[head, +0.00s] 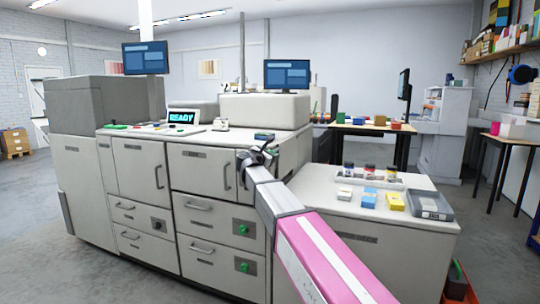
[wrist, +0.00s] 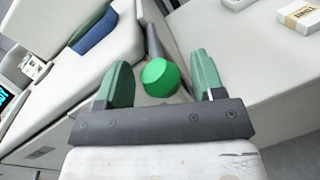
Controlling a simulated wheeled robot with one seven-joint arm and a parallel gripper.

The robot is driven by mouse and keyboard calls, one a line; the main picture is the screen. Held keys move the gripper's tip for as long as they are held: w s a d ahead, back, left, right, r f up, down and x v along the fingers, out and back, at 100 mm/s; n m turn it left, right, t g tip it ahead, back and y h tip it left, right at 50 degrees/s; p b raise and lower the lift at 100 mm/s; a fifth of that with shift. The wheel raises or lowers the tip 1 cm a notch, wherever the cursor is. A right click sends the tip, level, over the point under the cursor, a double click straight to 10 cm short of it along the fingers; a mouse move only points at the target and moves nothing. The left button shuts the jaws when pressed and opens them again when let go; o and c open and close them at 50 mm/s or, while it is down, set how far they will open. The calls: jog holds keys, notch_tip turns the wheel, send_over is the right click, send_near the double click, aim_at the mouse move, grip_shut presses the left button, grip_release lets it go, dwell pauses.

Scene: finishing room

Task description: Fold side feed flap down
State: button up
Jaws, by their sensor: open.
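My gripper (head: 254,155) is at the right end of the big grey printing machine, by its right front edge. In the wrist view my gripper (wrist: 160,62) has its two green fingers spread apart. A round green knob (wrist: 160,78) on a dark stem shows between the fingers; I cannot tell whether they touch it. The stem runs up and away against the pale machine side. In the head view my arm hides the knob. The side feed flap itself is not clearly distinguishable; the machine's right side face (head: 292,153) is partly hidden by my arm.
A blue item (wrist: 94,32) lies on the machine's top. A screen (head: 184,116) reads READY. Grey floor is clear in front.

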jog(key=shift+w+d, duration=0.1)
jog(key=shift+w, duration=0.05)
jog(key=shift+c, duration=0.3)
grip_shut()
jog(key=shift+d, duration=0.15)
